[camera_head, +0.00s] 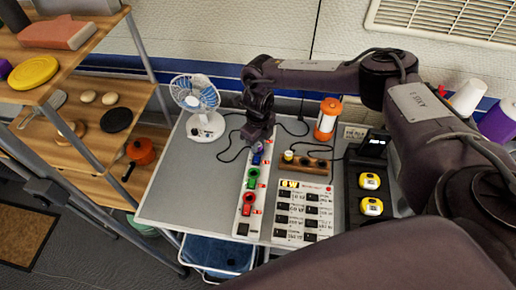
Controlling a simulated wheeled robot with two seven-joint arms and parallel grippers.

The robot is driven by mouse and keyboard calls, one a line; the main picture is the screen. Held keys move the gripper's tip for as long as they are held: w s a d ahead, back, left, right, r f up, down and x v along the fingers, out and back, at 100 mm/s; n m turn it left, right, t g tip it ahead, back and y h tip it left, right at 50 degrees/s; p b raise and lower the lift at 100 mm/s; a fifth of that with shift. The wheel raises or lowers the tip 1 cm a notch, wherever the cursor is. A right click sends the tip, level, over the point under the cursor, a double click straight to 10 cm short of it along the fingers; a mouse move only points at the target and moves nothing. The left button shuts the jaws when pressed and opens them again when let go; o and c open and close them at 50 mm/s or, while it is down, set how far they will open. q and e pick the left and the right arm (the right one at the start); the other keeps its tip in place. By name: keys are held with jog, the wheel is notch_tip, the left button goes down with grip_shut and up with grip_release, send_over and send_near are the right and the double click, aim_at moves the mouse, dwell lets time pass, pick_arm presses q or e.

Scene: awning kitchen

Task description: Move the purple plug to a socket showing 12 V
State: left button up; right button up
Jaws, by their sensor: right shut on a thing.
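The white power strip (242,217) runs front to back on the grey table. A red plug (248,202) and a green plug (252,178) sit in it. A blue-purple plug (257,157), which I take as the purple plug, is at its far end under my right gripper (258,144). That gripper points down and is shut on the plug; its fingertips are partly hidden, and I cannot tell whether the plug is seated. My left gripper is out of view.
A small fan (200,105) stands at the back left, an orange-and-white lantern (327,120) at the back. A wooden block (307,164) lies behind the board. Yellow devices (371,206) sit in a black holder at right. Loose cables cross the table; its left part is clear.

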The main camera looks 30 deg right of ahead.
jog(key=shift+r, duration=0.15)
jog(key=shift+r+p, duration=1.2)
jog(key=shift+r, duration=0.3)
jog(key=shift+r, duration=0.25)
jog(key=shift+r+p, duration=0.4)
jog(key=shift+p, duration=0.1)
notch_tip(320, 180, up, 3)
jog(key=shift+w+f+p, duration=0.1)
jog(key=shift+f+p, duration=0.05)
jog(key=shift+p, duration=0.9)
jog(key=s+a+f+p, duration=0.1)
jog(key=s+a+f, duration=0.3)
jog(key=s, duration=0.3)
jog(key=shift+a, duration=0.55)
